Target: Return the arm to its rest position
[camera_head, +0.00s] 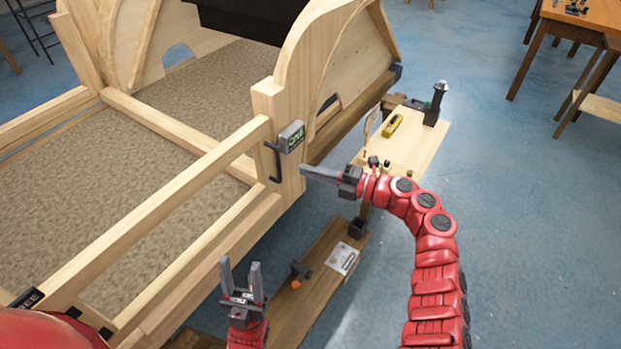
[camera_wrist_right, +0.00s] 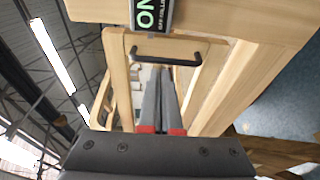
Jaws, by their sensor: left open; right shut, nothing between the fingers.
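My right gripper (camera_head: 306,171) is shut and empty. Its fingers point left at the corner post of the wooden bodyframe (camera_head: 266,100), near a black handle (camera_head: 274,162) under a small box with a lit green "ON" display (camera_head: 291,136). In the right wrist view the shut fingers (camera_wrist_right: 160,80) reach toward the black handle (camera_wrist_right: 165,53), with the "ON" box (camera_wrist_right: 152,14) above it. I cannot tell whether the fingertips touch the handle or post. My left gripper (camera_head: 241,275) is open and empty at the lower middle, in front of the frame's lower beam, fingers pointing up.
A wooden bench (camera_head: 408,140) with a yellow tool (camera_head: 392,125) stands behind my right arm. A lower plank (camera_head: 318,262) carries a white plate (camera_head: 342,258) and an orange-tipped item (camera_head: 297,283). A table (camera_head: 580,28) stands at the upper right. The blue floor (camera_head: 530,210) at right is clear.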

